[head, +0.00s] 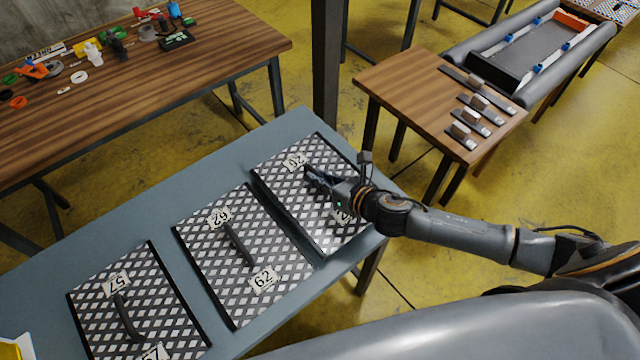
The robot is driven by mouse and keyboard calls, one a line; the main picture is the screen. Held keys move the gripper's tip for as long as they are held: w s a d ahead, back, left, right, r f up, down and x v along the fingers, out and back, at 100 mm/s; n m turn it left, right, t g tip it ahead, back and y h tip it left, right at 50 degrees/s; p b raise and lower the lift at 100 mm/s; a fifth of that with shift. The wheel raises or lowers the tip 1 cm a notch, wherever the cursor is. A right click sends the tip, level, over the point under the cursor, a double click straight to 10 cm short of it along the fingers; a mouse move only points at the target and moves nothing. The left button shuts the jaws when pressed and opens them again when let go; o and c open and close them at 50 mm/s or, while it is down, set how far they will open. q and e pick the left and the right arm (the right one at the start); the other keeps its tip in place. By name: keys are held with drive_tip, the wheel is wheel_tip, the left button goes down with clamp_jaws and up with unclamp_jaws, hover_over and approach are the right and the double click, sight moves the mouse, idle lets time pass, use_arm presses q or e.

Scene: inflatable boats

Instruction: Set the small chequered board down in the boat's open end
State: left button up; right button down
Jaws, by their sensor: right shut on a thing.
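My right gripper (320,180) is shut on the handle of a small chequered board (325,232), the rightmost of three on the grey-blue table. The gripper hides most of that handle. The board's dark near-left edge shows; whether it is raised off the table I cannot tell. A grey inflatable boat (597,48) lies at the upper right, past the small wooden table. It has a dark floor panel (532,55), white-and-blue side strips and an orange piece at its far end. My left gripper is not in view.
Two more chequered boards, a middle one (245,290) and a left one (150,325), lie on the grey-blue table (150,205). A small wooden table (400,80) with several blocks on strips and a dark post (326,60) stand beyond. A long wooden bench (200,70) holds small parts.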

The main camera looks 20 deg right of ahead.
drive_tip(key=shift+w+f, duration=0.15)
drive_tip(key=shift+f, duration=1.35)
drive_tip(key=shift+f, duration=0.1)
drive_tip(key=c, duration=1.8)
unclamp_jaws()
drive_tip(key=shift+f, duration=0.2)
drive_tip(key=o, duration=0.5)
drive_tip(key=shift+c, duration=0.2)
drive_tip(key=shift+r, duration=0.15)
